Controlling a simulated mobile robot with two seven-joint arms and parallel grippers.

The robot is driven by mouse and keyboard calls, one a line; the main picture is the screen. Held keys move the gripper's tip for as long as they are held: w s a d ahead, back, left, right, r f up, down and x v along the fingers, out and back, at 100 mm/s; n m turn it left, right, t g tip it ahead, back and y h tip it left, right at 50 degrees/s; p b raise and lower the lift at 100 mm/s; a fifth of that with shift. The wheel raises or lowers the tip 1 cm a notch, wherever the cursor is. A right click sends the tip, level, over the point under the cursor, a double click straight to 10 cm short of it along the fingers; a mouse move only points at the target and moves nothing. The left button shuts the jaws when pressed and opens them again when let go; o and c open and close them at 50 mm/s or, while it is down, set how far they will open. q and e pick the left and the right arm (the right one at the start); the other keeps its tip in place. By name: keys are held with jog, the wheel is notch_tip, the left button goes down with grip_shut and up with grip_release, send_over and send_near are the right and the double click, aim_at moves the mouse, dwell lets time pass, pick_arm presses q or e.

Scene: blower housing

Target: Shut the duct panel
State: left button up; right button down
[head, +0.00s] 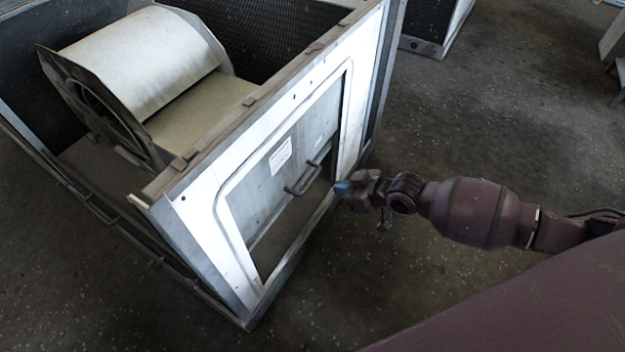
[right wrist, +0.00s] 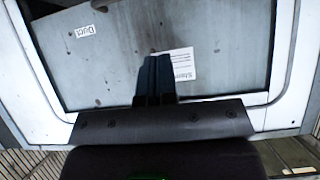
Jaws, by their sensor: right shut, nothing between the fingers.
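The duct panel (head: 262,193) is a grey metal flap inside the pale frame (head: 236,262) on the side of the blower housing. It has a bar handle (head: 304,178) and a white label. A dark gap shows below its lower edge, so it appears to stand partly open, tilted inward. My right gripper (head: 343,188) is shut and empty, just outside the frame, right of the handle. In the right wrist view the shut fingers (right wrist: 156,78) appear in front of the panel (right wrist: 120,60), which bears a "Duct" label. Contact cannot be told. My left gripper is out of view.
The open-topped housing holds a blower drum (head: 140,60) with a curved metal cover. Another unit (head: 437,25) stands behind at the top right. Bare speckled floor (head: 480,110) lies right of the housing, around my right arm.

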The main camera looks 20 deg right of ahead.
pick_arm(q)
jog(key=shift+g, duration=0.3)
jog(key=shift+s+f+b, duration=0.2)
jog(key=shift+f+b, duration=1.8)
jog(key=shift+b, duration=0.2)
pick_arm(e)
jog(key=w+a+f, duration=0.3)
jog(key=w+f, duration=0.5)
jog(key=w, duration=0.3)
jog(key=shift+a+f, duration=0.15)
jog(key=shift+f, duration=0.2)
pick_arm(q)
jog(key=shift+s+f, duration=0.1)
